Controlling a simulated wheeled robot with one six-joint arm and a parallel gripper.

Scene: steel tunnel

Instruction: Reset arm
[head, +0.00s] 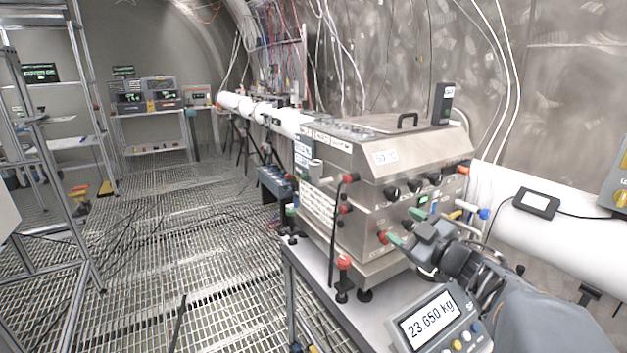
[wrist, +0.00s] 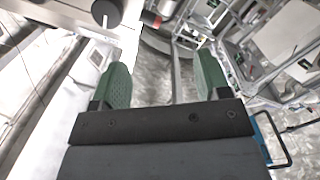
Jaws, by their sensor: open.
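My gripper (head: 406,227) is at the lower right of the head view, in front of the steel machine's control side. Its two green-tipped fingers are spread apart, with nothing between them. In the wrist view my gripper (wrist: 163,80) also shows both green pads well apart and empty. The steel machine (head: 385,165) has black knobs, a small green display and red-tipped levers. The fingers overlap its lower front in the head view; whether they touch it I cannot tell.
A scale display (head: 428,318) reading 23.650 kg stands below my arm on the white bench (head: 318,270). A white pipe (head: 560,222) runs behind at right. A metal frame (head: 75,110) stands at far left. The grating floor (head: 170,230) is mostly clear, with some cables.

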